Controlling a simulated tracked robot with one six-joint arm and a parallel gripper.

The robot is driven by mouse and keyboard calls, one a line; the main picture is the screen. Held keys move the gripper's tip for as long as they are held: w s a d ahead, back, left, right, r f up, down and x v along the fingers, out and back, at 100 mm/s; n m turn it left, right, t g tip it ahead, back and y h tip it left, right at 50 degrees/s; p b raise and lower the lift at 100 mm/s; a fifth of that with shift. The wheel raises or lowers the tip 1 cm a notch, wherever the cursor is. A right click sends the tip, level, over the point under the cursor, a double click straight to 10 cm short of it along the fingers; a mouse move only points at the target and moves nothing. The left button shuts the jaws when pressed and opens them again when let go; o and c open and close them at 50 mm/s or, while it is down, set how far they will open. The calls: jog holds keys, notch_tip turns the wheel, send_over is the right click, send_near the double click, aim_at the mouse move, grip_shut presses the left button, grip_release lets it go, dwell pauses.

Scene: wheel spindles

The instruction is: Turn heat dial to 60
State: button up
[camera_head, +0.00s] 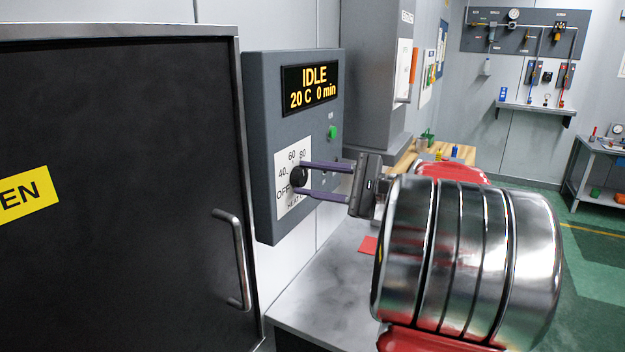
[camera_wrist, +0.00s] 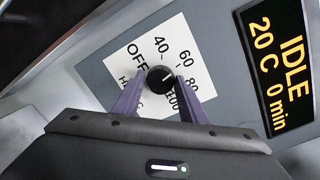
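The heat dial (camera_head: 299,177) is a small black knob on a white scale plate on the grey control box. In the wrist view, the dial (camera_wrist: 160,80) has a short light mark that points roughly toward 60. The mark's exact reading is hard to tell. My gripper (camera_head: 300,179) has its two purple fingers around the dial, one above and one below it in the head view. In the wrist view, my gripper (camera_wrist: 160,82) is shut on the dial, with a fingertip at each side. The fingers hide part of the scale. The display (camera_head: 311,88) reads IDLE, 20 C, 0 min.
A green button (camera_head: 333,132) is on the box, right of the dial. The large dark door (camera_head: 120,130) with a metal handle (camera_head: 232,262) is at the left. A grey worktop (camera_head: 325,305) lies below the box. My arm fills the lower right.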

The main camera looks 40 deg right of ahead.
jog(key=o, duration=0.4)
jog(key=shift+d, duration=0.1)
jog(key=v, duration=1.3)
jog(key=shift+s+d, duration=0.15)
jog(key=shift+s, duration=0.2)
